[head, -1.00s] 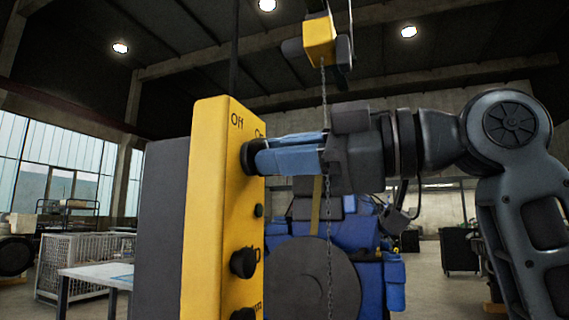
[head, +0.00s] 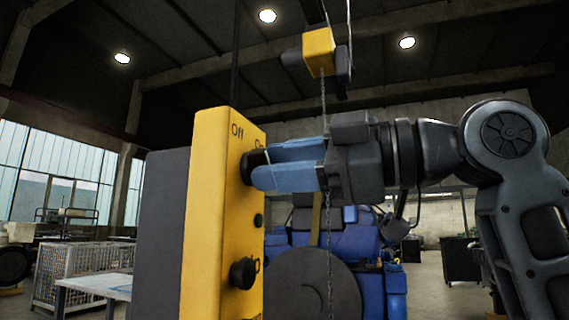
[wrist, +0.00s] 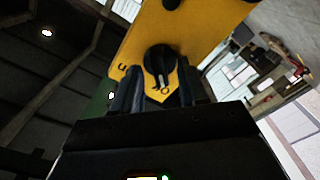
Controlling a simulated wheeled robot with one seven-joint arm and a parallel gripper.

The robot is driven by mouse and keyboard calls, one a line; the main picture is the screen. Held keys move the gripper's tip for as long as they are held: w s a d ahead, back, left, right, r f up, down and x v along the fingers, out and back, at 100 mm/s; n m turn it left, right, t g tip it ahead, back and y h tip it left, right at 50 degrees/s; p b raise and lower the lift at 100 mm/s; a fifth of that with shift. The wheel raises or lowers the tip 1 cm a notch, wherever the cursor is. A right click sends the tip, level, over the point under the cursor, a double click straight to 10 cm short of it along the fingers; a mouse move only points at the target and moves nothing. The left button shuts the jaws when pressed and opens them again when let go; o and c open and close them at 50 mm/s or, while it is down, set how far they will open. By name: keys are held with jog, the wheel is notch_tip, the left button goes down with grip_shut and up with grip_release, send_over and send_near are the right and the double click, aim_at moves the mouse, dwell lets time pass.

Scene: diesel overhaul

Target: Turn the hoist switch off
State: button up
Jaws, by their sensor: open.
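The yellow control box (head: 208,210) stands upright in the head view, with "Off" and a partly hidden "On" printed near its top. The dark round hoist switch (head: 247,166) is just below these labels. It also shows in the wrist view (wrist: 157,62), with a pale mark on its lower part; I cannot tell which label it points to. My gripper (head: 262,171) has its blue fingertips right at the switch. In the wrist view, the open fingers (wrist: 156,88) lie on either side of the switch's lower part. Whether they touch it is unclear.
A chain (head: 324,110) hangs from the yellow hoist (head: 319,52) behind my gripper. A blue engine (head: 370,240) stands beyond. A table (head: 95,285) is at lower left.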

jog(key=v, duration=0.7)
jog(key=shift+d, duration=0.35)
jog(key=shift+s, duration=0.1)
